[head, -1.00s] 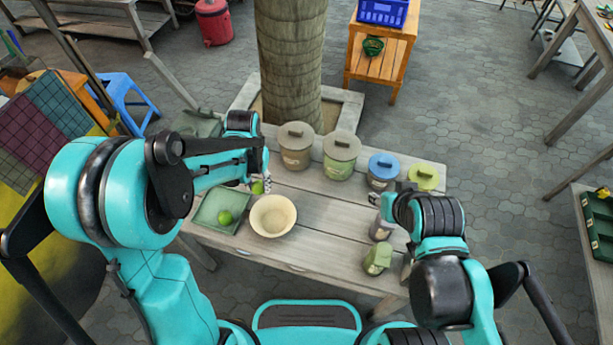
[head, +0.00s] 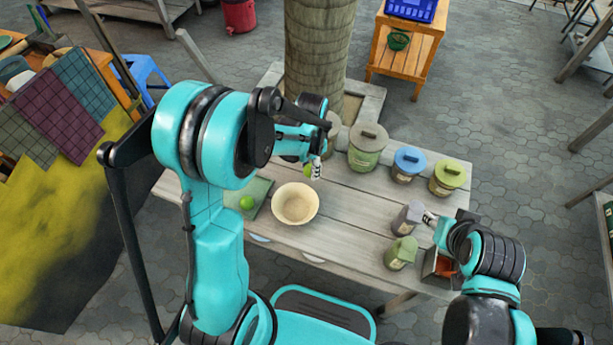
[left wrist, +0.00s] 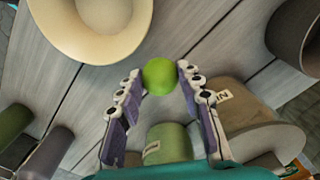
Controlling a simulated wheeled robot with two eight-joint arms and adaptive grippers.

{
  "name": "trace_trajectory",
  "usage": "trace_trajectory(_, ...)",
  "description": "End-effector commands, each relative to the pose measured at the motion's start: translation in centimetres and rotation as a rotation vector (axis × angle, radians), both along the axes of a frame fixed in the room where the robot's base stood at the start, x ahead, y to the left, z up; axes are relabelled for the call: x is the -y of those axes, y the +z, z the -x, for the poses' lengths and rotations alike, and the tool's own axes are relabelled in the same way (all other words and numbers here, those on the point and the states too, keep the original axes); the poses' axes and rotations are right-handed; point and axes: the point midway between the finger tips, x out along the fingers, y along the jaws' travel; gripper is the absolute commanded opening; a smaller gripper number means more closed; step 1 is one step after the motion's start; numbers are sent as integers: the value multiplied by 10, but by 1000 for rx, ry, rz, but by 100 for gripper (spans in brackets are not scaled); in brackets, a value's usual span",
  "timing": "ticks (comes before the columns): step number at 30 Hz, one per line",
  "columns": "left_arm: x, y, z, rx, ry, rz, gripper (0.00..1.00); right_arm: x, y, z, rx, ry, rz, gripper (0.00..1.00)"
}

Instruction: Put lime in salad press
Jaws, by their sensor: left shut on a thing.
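My left gripper (head: 316,168) is shut on a green lime (head: 308,170), which shows between the fingertips in the left wrist view (left wrist: 159,76). It holds the lime just behind and slightly right of a cream clay bowl (head: 296,203), the only press-like vessel I see. The bowl's rim also shows at the top left of the left wrist view (left wrist: 62,42). A second lime (head: 246,203) lies on the green tray (head: 262,189), left of the bowl. My right gripper (head: 428,218) is beside a grey canister (head: 408,216); its opening is too small to read.
Lidded canisters stand along the table's back, including a green one (head: 366,148), a blue-lidded one (head: 408,163) and a lime-lidded one (head: 447,177). A small green jar (head: 401,253) stands front right. The wooden tabletop (head: 345,222) right of the bowl is clear.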

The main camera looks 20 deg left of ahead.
Motion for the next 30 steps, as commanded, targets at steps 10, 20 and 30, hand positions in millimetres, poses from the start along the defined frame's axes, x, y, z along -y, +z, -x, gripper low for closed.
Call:
trace_trajectory(10, -16, -27, -2, 0, 0, 0, 8, 0, -14, 0, 0, 0, 0, 40)
trace_trajectory(20, -16, -49, -2, 0, 0, 0, 8, 0, -24, 0, 0, 0, 0, 40)
trace_trajectory(30, -16, -52, -2, 0, 1, 0, 57, 0, -27, 0, 0, 0, 0, 40)
